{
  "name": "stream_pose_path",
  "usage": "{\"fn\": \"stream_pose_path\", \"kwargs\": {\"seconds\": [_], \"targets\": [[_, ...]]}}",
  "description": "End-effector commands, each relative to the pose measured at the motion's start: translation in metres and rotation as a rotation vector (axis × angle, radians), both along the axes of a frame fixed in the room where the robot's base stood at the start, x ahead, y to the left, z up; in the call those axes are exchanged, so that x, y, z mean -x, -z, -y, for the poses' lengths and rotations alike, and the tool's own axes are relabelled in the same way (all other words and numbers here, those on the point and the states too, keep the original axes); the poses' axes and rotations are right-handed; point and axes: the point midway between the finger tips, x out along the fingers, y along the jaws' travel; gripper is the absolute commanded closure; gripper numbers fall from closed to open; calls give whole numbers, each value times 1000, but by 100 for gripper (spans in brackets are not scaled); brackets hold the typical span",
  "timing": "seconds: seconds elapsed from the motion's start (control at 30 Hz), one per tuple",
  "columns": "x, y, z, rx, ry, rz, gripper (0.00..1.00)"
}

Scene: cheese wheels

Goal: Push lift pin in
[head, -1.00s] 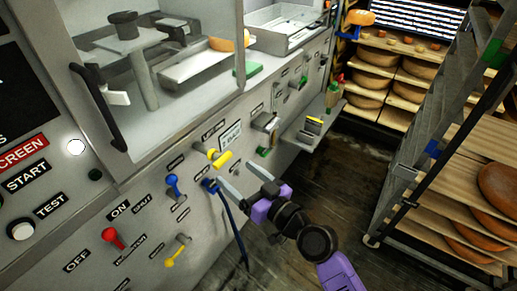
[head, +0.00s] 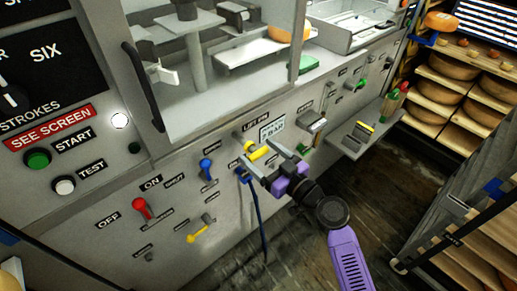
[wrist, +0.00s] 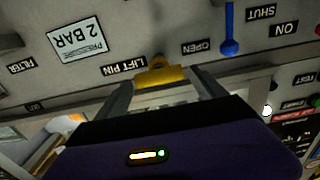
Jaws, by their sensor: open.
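The lift pin is a yellow knob (head: 261,152) sticking out of the grey machine panel below the LIFT PIN label. In the wrist view the yellow pin (wrist: 160,77) shows in front of my gripper, near the LIFT PIN label (wrist: 124,66). My gripper (head: 262,157) is open, with one grey finger on each side of the pin. In the wrist view the open fingers (wrist: 163,92) flank the pin, with gaps visible. I cannot tell whether either finger touches it.
A blue lever (head: 206,168), a red lever (head: 141,208) and a lower yellow lever (head: 201,230) stick out nearby. A blue hose (head: 257,215) hangs just below my gripper. A small shelf (head: 351,141) juts out at right. Cheese racks (head: 455,125) stand further right.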

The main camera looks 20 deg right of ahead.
Motion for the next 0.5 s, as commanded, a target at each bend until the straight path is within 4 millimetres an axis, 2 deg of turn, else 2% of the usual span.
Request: {"fn": "stream_pose_path", "kwargs": {"seconds": [0.13,0.4,0.5], "targets": [[-9,0,-4,1,-1,0,20],[-10,0,-4,0,-1,0,20],[-10,0,-4,0,0,0,38]]}}
